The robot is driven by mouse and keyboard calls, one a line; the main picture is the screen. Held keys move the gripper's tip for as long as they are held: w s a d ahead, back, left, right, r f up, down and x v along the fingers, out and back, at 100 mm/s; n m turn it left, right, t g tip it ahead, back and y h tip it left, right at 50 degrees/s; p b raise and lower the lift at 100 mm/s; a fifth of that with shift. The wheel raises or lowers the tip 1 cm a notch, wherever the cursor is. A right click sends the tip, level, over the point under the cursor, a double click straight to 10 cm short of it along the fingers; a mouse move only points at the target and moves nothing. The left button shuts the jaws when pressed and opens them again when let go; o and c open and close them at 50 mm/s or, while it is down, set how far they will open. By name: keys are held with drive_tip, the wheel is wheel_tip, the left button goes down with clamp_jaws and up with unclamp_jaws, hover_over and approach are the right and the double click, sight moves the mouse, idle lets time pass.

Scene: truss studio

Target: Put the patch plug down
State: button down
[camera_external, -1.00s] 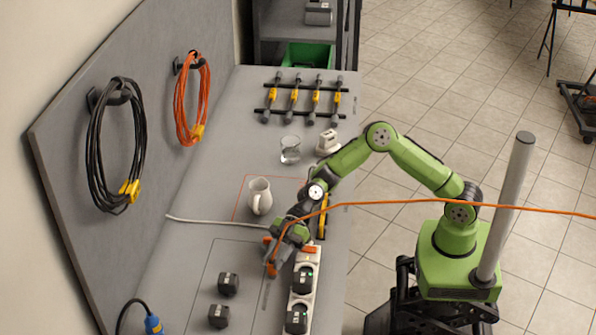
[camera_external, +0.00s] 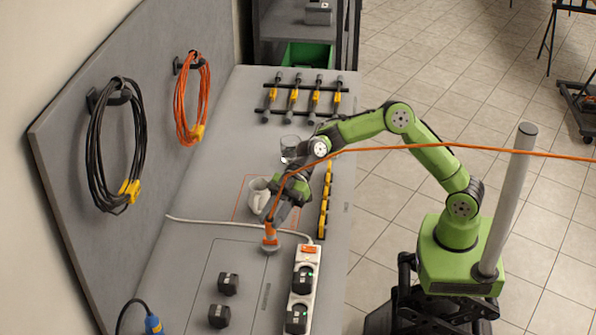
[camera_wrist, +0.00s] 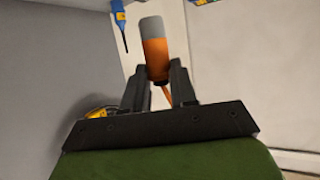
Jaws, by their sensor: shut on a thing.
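The patch plug (camera_external: 270,239) is orange with a grey end, and an orange cable runs from it along my arm and off to the right. My gripper (camera_external: 274,226) is shut on it and points down at the worktop, left of the upper end of the white power strip (camera_external: 305,262). I cannot tell whether the plug's grey end touches the worktop. In the wrist view the plug (camera_wrist: 155,56) sits between the two dark fingers (camera_wrist: 160,78), with its grey end pointing away.
A white mug (camera_external: 258,194) stands behind my gripper, partly hidden by it. A glass (camera_external: 290,146) is farther back. A black-and-yellow strip (camera_external: 325,205) lies to the right. Two black blocks (camera_external: 228,284) (camera_external: 219,316) lie in front; a grey cable (camera_external: 205,221) crosses the worktop.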

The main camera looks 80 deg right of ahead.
drive_tip(key=s+d+m+t+h+b, duration=0.1)
drive_tip(key=d+m+t+h, duration=0.25)
drive_tip(key=d, duration=1.65)
drive_tip(key=s+d+m+t+h, duration=0.2)
drive_tip(key=d+m+t, duration=0.15)
drive_tip(key=d, duration=1.55)
drive_tip(key=shift+g, duration=0.5)
drive_tip(key=f+b, duration=0.1)
drive_tip(key=f, duration=0.6)
drive_tip(key=f+b, duration=0.2)
drive_tip(key=f, duration=0.6)
drive_tip(key=shift+w+d+f, duration=0.1)
drive_tip(key=shift+w+d, duration=0.1)
drive_tip(key=shift+f+b, duration=0.2)
drive_tip(key=shift+b, duration=0.2)
drive_tip(key=c, duration=0.9)
unclamp_jaws()
drive_tip(key=shift+r, duration=0.15)
